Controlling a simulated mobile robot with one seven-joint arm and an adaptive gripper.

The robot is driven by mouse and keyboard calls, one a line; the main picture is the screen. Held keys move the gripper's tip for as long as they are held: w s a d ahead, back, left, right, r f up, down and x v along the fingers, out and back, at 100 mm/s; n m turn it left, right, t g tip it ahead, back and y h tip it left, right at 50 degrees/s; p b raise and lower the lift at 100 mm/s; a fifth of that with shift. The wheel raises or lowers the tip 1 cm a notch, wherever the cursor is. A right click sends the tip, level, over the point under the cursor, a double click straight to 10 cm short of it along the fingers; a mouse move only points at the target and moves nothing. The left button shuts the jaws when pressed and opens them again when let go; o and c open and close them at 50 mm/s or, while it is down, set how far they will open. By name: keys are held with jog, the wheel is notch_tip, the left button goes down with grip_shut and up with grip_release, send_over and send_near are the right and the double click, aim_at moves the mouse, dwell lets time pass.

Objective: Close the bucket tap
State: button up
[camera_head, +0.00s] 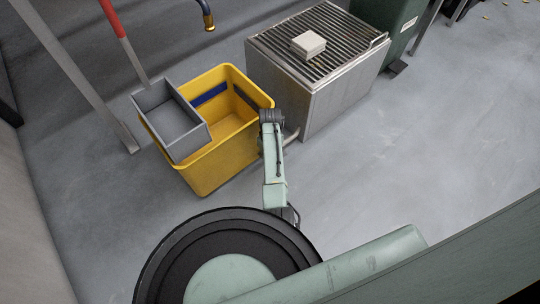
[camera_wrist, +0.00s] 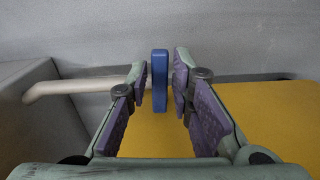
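A blue tap handle (camera_wrist: 159,80) stands upright between the two fingers of my gripper (camera_wrist: 161,85) in the wrist view. The fingers are apart, with a narrow gap on each side of the handle. A pale pipe (camera_wrist: 75,88) runs from the left towards the handle, passing behind the left finger. In the head view, my gripper (camera_head: 270,116) is at the right rim of the yellow bucket (camera_head: 225,165), and my arm hides the handle there. A short piece of the pipe (camera_head: 291,134) shows beside it, coming from the metal box.
The metal box (camera_head: 340,98) with a slatted top stands right of the bucket, a small white block (camera_head: 308,44) on it. A grey bin (camera_head: 170,117) sits in the bucket's left side. A brass-ended spout (camera_head: 208,22) hangs above. Floor at right is clear.

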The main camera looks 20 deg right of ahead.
grip_shut()
jog(key=shift+a, duration=0.1)
jog(key=shift+w+a+m+p, duration=0.1)
jog(key=shift+a+m+p, duration=0.45)
jog(key=shift+m, duration=0.7)
jog(key=shift+s+a+m+p, duration=0.1)
jog(key=shift+a+m+p, duration=0.2)
jog(key=shift+m+p, duration=0.8)
jog(key=shift+w+a+m+p, duration=0.1)
jog(key=shift+a+m+p, duration=0.35)
jog(key=shift+m, duration=1)
jog(key=shift+o, duration=2)
grip_release()
